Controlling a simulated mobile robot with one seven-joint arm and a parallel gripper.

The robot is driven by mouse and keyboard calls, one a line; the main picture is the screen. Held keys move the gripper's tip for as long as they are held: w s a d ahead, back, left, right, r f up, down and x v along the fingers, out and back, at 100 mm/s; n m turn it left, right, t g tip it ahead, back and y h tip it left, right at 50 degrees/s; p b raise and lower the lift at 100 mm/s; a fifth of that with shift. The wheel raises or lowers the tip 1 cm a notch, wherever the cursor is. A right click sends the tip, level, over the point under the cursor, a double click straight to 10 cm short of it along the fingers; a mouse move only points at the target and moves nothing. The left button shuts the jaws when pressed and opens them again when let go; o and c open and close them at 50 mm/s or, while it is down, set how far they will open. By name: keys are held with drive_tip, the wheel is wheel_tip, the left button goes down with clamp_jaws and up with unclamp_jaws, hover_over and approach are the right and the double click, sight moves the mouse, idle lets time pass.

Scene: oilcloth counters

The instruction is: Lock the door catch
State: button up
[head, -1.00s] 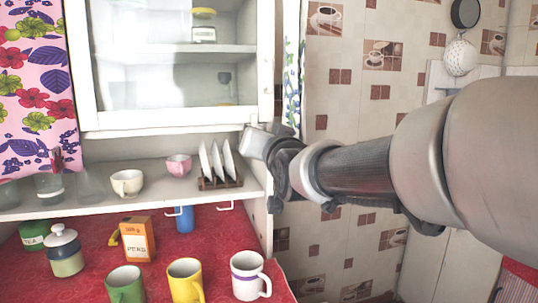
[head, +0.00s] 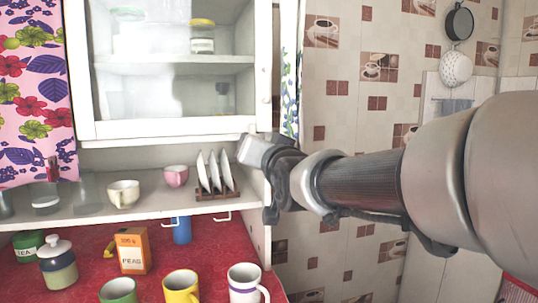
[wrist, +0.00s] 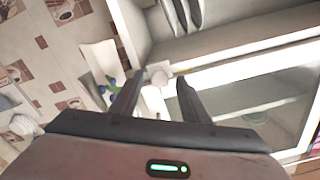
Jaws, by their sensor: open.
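The white cabinet's glass door (head: 160,130) looks shut in the head view. A small pale piece that looks like the catch (head: 266,97) sits on the right side of its frame. My gripper (wrist: 160,78) is open in the wrist view, its two dark fingers apart. A small whitish knob-like piece (wrist: 157,74) shows between the fingertips; I cannot tell whether they touch it or whether it is the catch. In the head view my gripper's hand is at the cabinet's lower right corner, below the catch, and its fingers are hidden.
On the shelf below stand a plate rack (head: 218,193), a pink cup (head: 176,177) and a cream cup (head: 123,194). Mugs and an orange box (head: 132,250) stand on the red counter (head: 215,260). A patterned curtain (head: 291,75) hangs right of the cabinet.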

drive_tip(key=v, duration=1.6)
drive_tip(key=shift+s, duration=0.3)
drive_tip(key=shift+d+r, duration=0.1)
drive_tip(key=s+d+f+n+g+h, duration=0.1)
drive_tip(key=s+d+f+g+h, duration=0.15)
drive_tip(key=f, duration=0.45)
drive_tip(key=s+d+f+g+h, duration=0.1)
drive_tip(key=d+f+g, duration=0.25)
drive_tip(key=f, duration=0.35)
drive_tip(key=s+d+f+g+h, duration=0.2)
drive_tip(key=s+d+f+g, duration=0.4)
drive_tip(key=s+f, duration=0.5)
wheel_tip(320, 180, up, 18)
drive_tip(key=p, duration=1.7)
drive_tip(key=shift+w+a+n, duration=0.15)
drive_tip(key=shift+w+n, duration=0.25)
drive_tip(key=shift+w, duration=0.05)
drive_tip(key=shift+y, duration=0.25)
